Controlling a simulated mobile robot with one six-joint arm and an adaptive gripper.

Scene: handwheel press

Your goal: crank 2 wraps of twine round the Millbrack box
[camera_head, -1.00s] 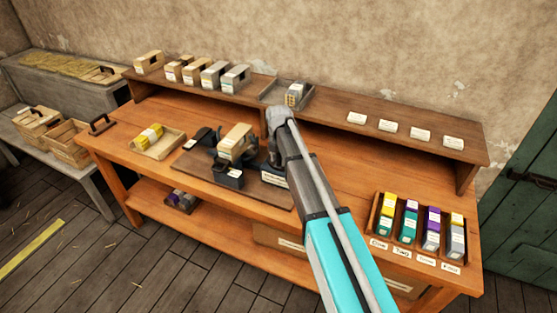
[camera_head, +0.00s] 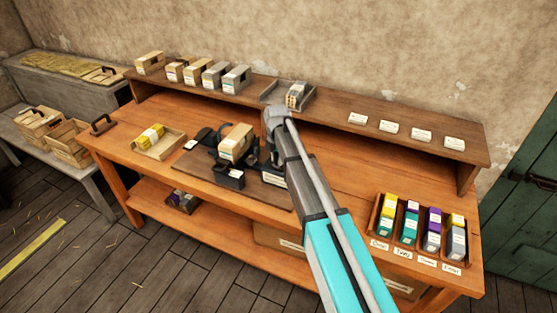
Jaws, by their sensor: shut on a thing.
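A pale wooden box (camera_head: 236,142) with a white label sits in the dark press (camera_head: 229,176) on the bench; the label is too small to read, so I cannot confirm it is the Millbrack box. My gripper (camera_head: 271,156) points down at the right side of the press, just right of the box. It is shut on the press's crank handle, which is mostly hidden behind the gripper and my wrist. No twine round the box can be made out at this size.
A tray with yellow packets (camera_head: 151,139) stands left of the press. Several boxes (camera_head: 214,74) and a small tray (camera_head: 290,95) stand on the raised shelf, with blank-looking cards to the right. A rack of coloured blocks (camera_head: 405,228) is at the bench's right end.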

